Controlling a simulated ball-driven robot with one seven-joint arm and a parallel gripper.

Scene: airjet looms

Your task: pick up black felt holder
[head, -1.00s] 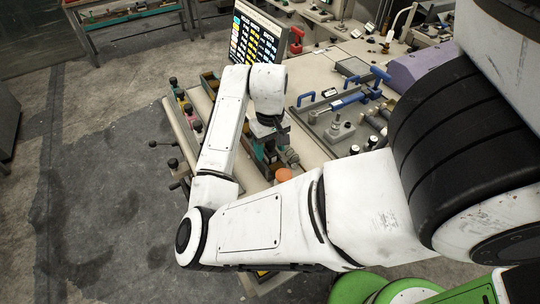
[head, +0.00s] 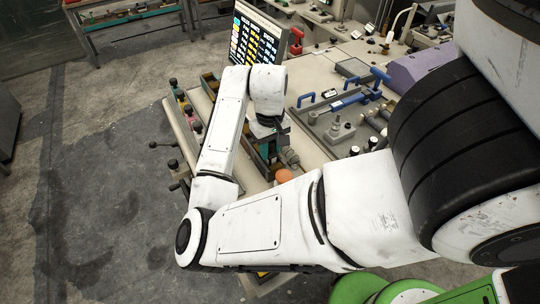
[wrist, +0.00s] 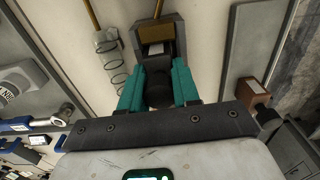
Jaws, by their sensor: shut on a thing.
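My gripper (wrist: 158,70) shows in the wrist view with two teal fingers. They are closed on the sides of a dark, rounded piece that I take to be the black felt holder (wrist: 158,92). Its far part merges with a dark, box-like shape (wrist: 171,27) holding a brown block (wrist: 155,40), so I cannot tell where one ends. In the head view my gripper hangs over the near end of the bench, mostly hidden by my arm, and the holder cannot be made out.
A coiled spring (wrist: 112,62) lies left of the fingers, and a brown block (wrist: 252,91) is to the right. In the head view a screen (head: 257,40) stands behind my arm. A grey tray with blue handles (head: 308,98) is to the right. Open floor lies left.

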